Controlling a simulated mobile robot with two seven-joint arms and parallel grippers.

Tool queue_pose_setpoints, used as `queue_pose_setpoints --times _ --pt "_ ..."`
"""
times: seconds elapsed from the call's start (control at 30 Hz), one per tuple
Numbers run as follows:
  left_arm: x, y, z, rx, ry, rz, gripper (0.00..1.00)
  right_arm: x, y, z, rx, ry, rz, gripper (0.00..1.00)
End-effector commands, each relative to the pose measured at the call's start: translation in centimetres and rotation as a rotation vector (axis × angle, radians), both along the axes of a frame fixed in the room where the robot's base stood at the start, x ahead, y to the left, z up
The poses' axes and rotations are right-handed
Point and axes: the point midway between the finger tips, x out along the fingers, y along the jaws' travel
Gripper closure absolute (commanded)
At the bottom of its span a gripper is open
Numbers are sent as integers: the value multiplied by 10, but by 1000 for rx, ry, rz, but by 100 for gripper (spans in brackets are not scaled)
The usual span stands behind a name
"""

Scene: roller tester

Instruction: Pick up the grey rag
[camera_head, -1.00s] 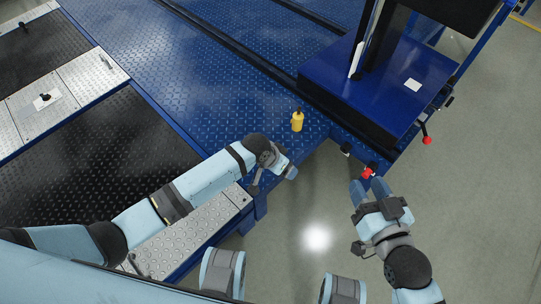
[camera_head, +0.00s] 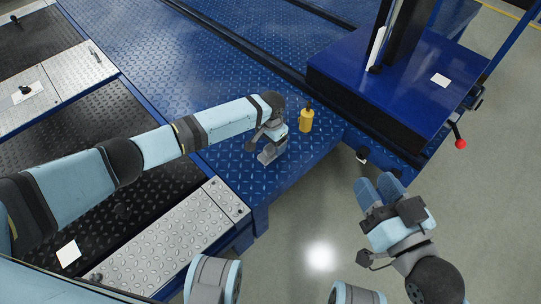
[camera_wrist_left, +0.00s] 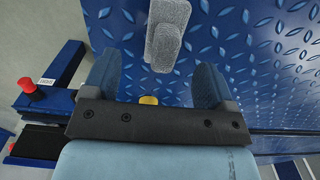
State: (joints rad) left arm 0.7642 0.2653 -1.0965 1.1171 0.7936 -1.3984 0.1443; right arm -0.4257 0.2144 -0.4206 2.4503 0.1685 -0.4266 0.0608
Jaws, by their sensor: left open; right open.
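The grey rag (camera_wrist_left: 166,40) shows in the left wrist view as a light grey, rough-textured folded piece on blue diamond plate. It lies at and beyond the space between my left fingers. My left gripper (camera_wrist_left: 155,62) is open and points at the rag, with a finger on either side and nothing gripped. In the head view my left gripper (camera_head: 272,144) is low over the blue plate, left of the yellow bottle. I cannot clearly separate the rag from the fingers there. My right gripper (camera_head: 378,190) is open and empty above the floor at the right.
The yellow bottle (camera_head: 306,121) stands close to the right of my left gripper; part shows in the left wrist view (camera_wrist_left: 149,100). A blue machine base (camera_head: 400,85) with posts rises behind. A red knob (camera_head: 460,144) sticks out at right. Grey floor lies beyond the platform edge.

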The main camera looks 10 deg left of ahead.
Motion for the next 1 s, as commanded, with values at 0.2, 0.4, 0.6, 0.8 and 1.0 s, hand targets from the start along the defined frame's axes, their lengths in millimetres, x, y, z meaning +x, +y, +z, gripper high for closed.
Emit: queue_pose_setpoints --times 0.2,0.4,0.6,0.8,1.0 --pt "1 0 -16 0 0 0 21 0 1 -11 -17 29 11 57" --pt "4 3 -38 1 -1 1 21 0 1 -33 -49 70 30 57" --pt "6 4 -65 0 -1 1 21 10 -4 -34 -116 -24 26 57" --pt "6 3 -65 -1 -2 0 21 11 -5 -29 -126 -44 23 57" --pt "6 3 -65 -1 -1 0 53 11 -5 -29 -124 -43 23 57"
